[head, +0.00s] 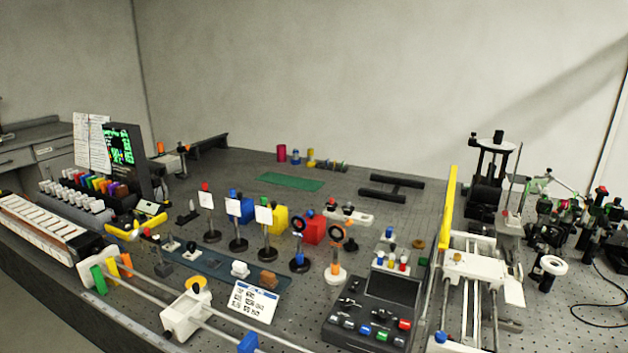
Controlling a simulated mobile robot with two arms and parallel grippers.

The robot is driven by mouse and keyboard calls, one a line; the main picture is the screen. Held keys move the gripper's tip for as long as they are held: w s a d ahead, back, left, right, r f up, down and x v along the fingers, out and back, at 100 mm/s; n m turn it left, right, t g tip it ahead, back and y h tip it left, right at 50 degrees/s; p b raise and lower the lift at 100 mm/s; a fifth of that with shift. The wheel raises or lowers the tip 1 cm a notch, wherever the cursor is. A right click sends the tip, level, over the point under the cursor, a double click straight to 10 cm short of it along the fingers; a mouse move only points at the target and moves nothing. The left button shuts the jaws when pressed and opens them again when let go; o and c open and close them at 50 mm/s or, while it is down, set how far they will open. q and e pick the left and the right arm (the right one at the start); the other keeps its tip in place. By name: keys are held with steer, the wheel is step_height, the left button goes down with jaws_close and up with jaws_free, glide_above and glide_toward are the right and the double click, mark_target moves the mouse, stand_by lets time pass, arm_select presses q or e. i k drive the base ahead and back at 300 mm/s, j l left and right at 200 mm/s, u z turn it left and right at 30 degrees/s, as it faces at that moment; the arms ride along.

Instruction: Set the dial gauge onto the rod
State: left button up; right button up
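Neither of my grippers is in view. I cannot pick out a dial gauge with certainty; at this distance the small round parts are too small to tell apart. A white ring-shaped part (553,265) stands on a dark post at the right. A thin upright rod (517,172) rises from a small stand beside the tall black instrument. Long horizontal metal rods (140,270) run along the front left and carry a white block (187,312). I cannot tell which rod the task means.
The perforated bench (330,190) is crowded. Sample cards on posts (206,200), a black console (372,312), a white rail carriage (474,266) and a tall black instrument (487,185) stand on it. A green mat (290,181) lies at the back, with some clear bench around it.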

mark_target(143, 233)
steer(key=i+j, duration=0.15)
steer(key=j, duration=0.4)
steer(key=i+j, duration=0.1)
steer(key=j, duration=0.45)
steer(key=i+j+z, duration=0.1)
steer(key=j, duration=0.45)
steer(key=i+j, duration=0.15)
steer(key=j, duration=0.4)
steer(key=i+j, duration=0.1)
steer(key=j, duration=0.45)
